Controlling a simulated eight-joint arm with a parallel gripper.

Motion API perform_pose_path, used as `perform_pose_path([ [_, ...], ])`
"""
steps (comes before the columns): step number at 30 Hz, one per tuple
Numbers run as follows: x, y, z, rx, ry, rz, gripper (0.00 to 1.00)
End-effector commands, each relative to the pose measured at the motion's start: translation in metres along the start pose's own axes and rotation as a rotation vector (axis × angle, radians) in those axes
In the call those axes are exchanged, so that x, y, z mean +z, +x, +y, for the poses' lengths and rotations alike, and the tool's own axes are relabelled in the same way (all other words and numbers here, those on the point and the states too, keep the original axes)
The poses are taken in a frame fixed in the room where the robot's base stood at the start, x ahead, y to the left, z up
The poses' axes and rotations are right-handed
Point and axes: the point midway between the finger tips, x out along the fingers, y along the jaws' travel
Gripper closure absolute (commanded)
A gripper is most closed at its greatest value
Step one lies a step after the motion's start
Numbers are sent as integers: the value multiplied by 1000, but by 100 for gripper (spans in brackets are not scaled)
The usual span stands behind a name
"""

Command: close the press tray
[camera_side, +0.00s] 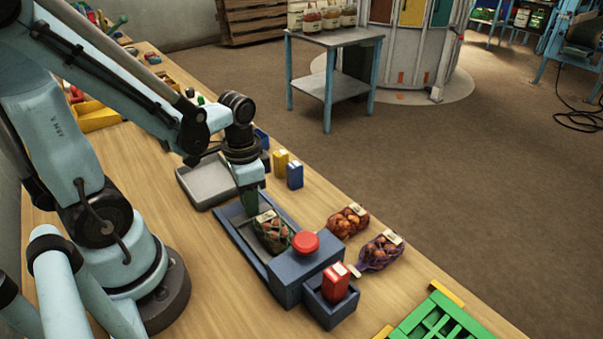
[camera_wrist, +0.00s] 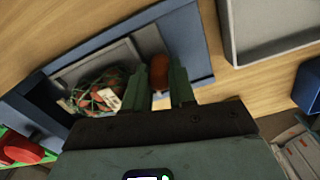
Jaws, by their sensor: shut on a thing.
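The blue-grey press (camera_side: 305,272) stands on the bench, with a red dome button (camera_side: 305,243) on its block. Its low tray (camera_side: 238,228) extends from the block toward my arm. A green net sack (camera_side: 270,232) with brownish contents and a pale label lies in the tray, close to the block; it also shows in the wrist view (camera_wrist: 97,90). My gripper (camera_wrist: 160,75) points down at the tray's outer end. Its green fingers are shut on an orange-brown knob (camera_wrist: 159,70) at the tray. In the side view the fingers hide the knob.
Two net sacks (camera_side: 348,221) (camera_side: 381,251) lie right of the press. A red box (camera_side: 336,282) sits in a small bin at its front. A grey shallow tray (camera_side: 205,182) and yellow (camera_side: 281,163) and blue boxes (camera_side: 295,175) stand behind. A green crate (camera_side: 440,322) is at front right.

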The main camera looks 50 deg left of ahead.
Motion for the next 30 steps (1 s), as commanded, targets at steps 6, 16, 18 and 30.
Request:
perform_pose_path([
  [6,-8,0,31,0,7,4,100],
  [16,-11,0,41,4,2,7,100],
  [18,-11,0,42,4,3,7,100],
  [30,-10,-1,41,2,2,5,64],
])
